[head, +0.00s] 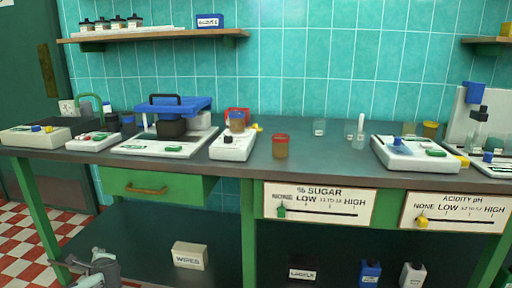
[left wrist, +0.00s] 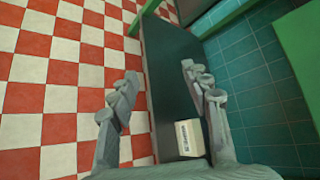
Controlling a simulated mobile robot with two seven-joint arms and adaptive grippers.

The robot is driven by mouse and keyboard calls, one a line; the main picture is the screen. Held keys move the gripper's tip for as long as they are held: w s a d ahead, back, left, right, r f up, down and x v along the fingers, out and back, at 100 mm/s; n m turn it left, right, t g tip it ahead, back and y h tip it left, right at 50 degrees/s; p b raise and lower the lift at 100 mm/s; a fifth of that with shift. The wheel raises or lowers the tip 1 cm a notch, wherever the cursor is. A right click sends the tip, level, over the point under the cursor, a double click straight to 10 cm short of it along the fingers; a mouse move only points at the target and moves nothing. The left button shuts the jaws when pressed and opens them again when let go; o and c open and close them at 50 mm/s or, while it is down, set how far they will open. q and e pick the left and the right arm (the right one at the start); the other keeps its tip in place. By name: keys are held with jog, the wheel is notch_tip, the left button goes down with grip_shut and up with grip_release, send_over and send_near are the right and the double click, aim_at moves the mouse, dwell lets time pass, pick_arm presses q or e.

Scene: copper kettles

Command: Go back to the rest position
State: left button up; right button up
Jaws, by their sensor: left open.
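My left gripper (head: 95,266) is low at the lower left in the head view, below the worktop and in front of the lower shelf's left end. In the left wrist view its two grey fingers (left wrist: 160,82) stand wide apart with nothing between them. Behind the gap lie the dark lower shelf and part of the floor. My right gripper is not clearly visible in either view.
The green bench's dark worktop (head: 335,162) holds scales, trays and an amber jar (head: 280,147). A wipes box (head: 189,256) stands on the lower shelf; it also shows close to the left fingers (left wrist: 190,138). Red and white floor (left wrist: 60,90) lies open at left.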

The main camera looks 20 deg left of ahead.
pick_arm(q)
jog(key=s+d+f+n+h, duration=0.4)
jog(key=s+d+f, duration=0.2)
jog(key=s+f, duration=0.4)
jog(key=s+d+f+n+h, duration=0.1)
jog(key=d+f, duration=0.5)
jog(key=d, duration=0.6)
jog(key=s+d+f+n+g+h, duration=0.1)
jog(key=d+f, duration=0.5)
jog(key=d, duration=0.6)
jog(key=s+d+f+n+h, duration=0.3)
jog(key=s+d+f+h, duration=0.1)
jog(key=d, duration=0.8)
notch_tip(320, 180, down, 2)
jog(key=shift+s+d+g+h, duration=0.3)
jog(key=shift+s+d+g, duration=0.1)
jog(key=shift+s, duration=0.45)
